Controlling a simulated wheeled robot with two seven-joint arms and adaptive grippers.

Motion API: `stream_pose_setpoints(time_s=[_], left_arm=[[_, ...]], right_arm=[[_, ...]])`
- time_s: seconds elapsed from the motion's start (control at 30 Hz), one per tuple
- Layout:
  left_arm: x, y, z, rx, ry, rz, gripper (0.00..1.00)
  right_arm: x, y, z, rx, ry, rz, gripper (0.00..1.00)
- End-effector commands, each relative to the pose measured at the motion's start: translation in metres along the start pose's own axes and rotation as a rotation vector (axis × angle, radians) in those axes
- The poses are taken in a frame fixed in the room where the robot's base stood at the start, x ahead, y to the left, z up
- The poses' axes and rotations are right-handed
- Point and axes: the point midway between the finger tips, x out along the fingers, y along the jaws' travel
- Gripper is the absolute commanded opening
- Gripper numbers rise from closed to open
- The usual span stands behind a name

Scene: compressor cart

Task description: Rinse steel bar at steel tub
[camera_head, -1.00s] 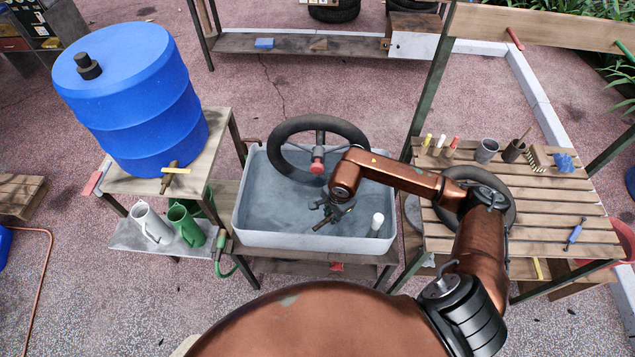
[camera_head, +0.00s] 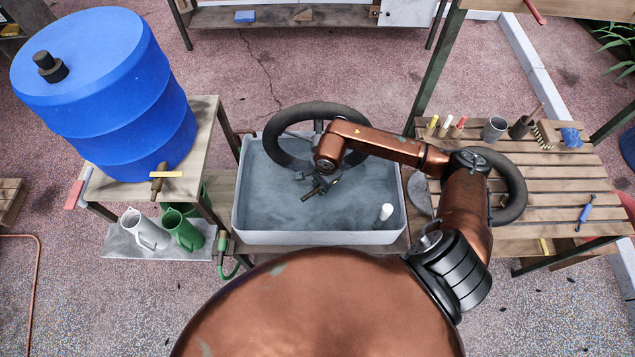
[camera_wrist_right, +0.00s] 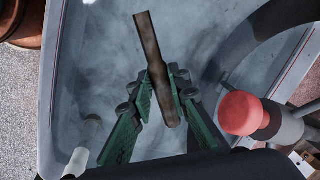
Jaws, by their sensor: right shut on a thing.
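The grey steel tub (camera_head: 318,238) stands in the middle of the head view, with a grey-blue surface inside it. My right gripper (camera_head: 316,186) reaches over the tub and is shut on the dark brown steel bar (camera_head: 307,196). In the right wrist view, the green fingers (camera_wrist_right: 160,92) clasp the bar (camera_wrist_right: 148,38) near its lower end, and its longer part sticks out above them. The bar lies over the tub's interior (camera_wrist_right: 105,45). I cannot tell whether it touches the water. My left gripper is not in view.
A black tire (camera_head: 280,150) stands at the tub's back edge, near a red knob (camera_wrist_right: 240,112). A white cylinder (camera_head: 385,212) is in the tub's right corner. A blue barrel (camera_head: 105,100) stands left; a slatted table (camera_head: 545,185) with small items stands right.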

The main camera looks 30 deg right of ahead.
Motion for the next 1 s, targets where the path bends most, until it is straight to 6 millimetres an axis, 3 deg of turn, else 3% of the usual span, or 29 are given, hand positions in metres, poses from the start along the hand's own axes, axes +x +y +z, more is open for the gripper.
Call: stream_pose_setpoints(time_s=[0.4,0.8,1.0], left_arm=[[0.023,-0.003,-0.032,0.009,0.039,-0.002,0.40],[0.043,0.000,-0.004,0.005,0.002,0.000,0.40],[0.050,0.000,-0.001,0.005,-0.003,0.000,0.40]], right_arm=[[0.042,0.005,0.002,-0.003,-0.002,-0.001,0.00],[0.079,0.011,0.002,-0.005,-0.002,-0.001,0.00],[0.091,0.013,0.003,-0.005,-0.003,-0.001,0.00]])
